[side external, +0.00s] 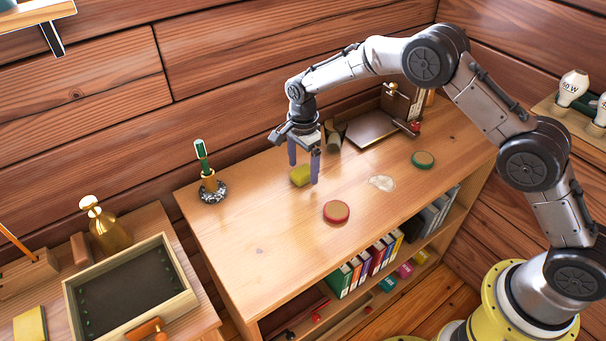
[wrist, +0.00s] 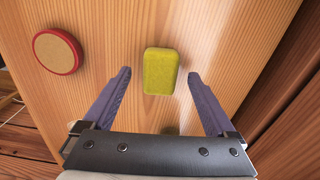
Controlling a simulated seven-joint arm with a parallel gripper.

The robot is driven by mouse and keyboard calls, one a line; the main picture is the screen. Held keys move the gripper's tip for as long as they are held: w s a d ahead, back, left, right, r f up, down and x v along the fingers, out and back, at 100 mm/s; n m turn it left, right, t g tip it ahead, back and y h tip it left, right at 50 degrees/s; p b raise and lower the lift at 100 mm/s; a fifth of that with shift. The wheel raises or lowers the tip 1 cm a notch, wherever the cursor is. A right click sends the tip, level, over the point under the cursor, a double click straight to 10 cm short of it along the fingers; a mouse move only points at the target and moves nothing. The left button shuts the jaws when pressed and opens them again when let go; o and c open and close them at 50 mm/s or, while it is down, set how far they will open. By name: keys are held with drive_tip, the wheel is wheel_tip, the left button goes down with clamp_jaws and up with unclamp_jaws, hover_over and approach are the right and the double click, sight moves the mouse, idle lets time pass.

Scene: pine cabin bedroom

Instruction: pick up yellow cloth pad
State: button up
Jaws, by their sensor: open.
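The yellow cloth pad (side external: 300,175) lies on top of the wooden shelf unit (side external: 262,250) in the side external view, partly behind my gripper's fingers. My gripper (side external: 304,172) points down over it with its two purple fingers apart and empty. In the wrist view the yellow pad (wrist: 161,71) is a small rounded block on bare wood. It appears between and slightly beyond the fingertips of my gripper (wrist: 160,73), with a gap on each side. I see no contact.
A red-rimmed disc (side external: 336,211) lies in front of the pad and also shows in the wrist view (wrist: 57,51). A green disc (side external: 422,159) and a pale clear patch (side external: 382,183) lie to the right. Wood left of the pad is clear.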

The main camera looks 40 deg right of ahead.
drive_tip(key=shift+f, duration=0.75)
drive_tip(key=c, duration=1.4)
drive_tip(key=shift+c, duration=0.2)
drive_tip(key=shift+r, duration=0.15)
drive_tip(key=shift+r, duration=0.5)
wheel_tip(320, 180, up, 2)
drive_tip(key=shift+s+r, duration=0.1)
drive_tip(key=shift+r, duration=0.15)
drive_tip(key=s+d+r, duration=0.3)
drive_tip(key=s+r, duration=0.6)
drive_tip(key=s, duration=0.4)
drive_tip(key=shift+s+r, duration=0.15)
drive_tip(key=shift+s, duration=0.1)
